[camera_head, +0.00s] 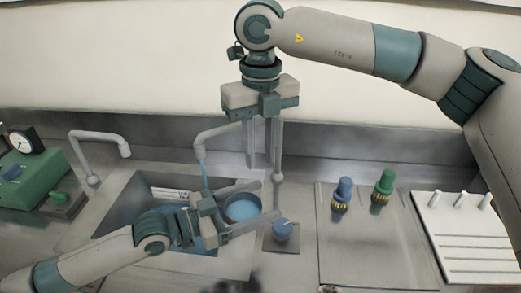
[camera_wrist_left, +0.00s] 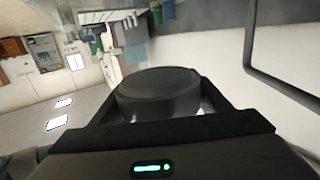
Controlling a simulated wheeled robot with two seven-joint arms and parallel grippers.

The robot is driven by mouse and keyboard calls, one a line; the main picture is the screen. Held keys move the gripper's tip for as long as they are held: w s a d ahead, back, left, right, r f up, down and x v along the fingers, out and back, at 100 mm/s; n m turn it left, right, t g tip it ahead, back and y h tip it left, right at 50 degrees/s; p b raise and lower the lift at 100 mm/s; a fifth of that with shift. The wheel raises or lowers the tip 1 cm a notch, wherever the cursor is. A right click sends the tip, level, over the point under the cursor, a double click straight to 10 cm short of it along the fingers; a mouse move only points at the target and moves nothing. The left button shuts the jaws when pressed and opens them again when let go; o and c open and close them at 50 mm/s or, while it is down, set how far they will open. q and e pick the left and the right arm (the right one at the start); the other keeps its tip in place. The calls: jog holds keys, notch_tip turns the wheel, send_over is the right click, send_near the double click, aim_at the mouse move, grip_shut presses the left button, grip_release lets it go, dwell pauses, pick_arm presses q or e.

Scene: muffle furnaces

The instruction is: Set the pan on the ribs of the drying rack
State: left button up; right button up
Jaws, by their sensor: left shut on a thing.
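A small round dark pan (camera_head: 242,220) with blue liquid in it is over the right side of the sink. My left gripper (camera_head: 252,211) is shut on it, with a finger on either side. The left wrist view shows the pan's dark round wall (camera_wrist_left: 160,92) between the fingers. The drying rack (camera_head: 462,238) is at the far right, a white board with raised ribs and several pegs along its back; nothing rests on its visible ribs. My right gripper (camera_head: 264,174) points down above the counter behind the pan, its fingers apart and empty.
A faucet (camera_head: 213,134) runs a blue stream beside my left gripper over the sink (camera_head: 118,212). A blue knob (camera_head: 282,231) stands right of the sink. Blue (camera_head: 343,190) and green (camera_head: 384,184) valves stand between it and the rack. A green device with a gauge (camera_head: 28,155) is far left.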

dwell(0.4)
send_near(243, 211)
jog(key=shift+w+d+f, duration=0.2)
jog(key=shift+d+f, duration=0.45)
jog(key=shift+f, duration=0.25)
jog(key=shift+w+d+f, duration=0.25)
jog(key=shift+d+f, duration=0.45)
jog(key=shift+f, duration=0.25)
jog(key=shift+w+d+f, duration=0.2)
jog(key=shift+d+f, duration=0.45)
jog(key=shift+f, duration=0.25)
grip_shut()
pick_arm(q)
jog(key=o, duration=1.2)
jog(key=shift+c, duration=0.2)
jog(key=shift+v, duration=6)
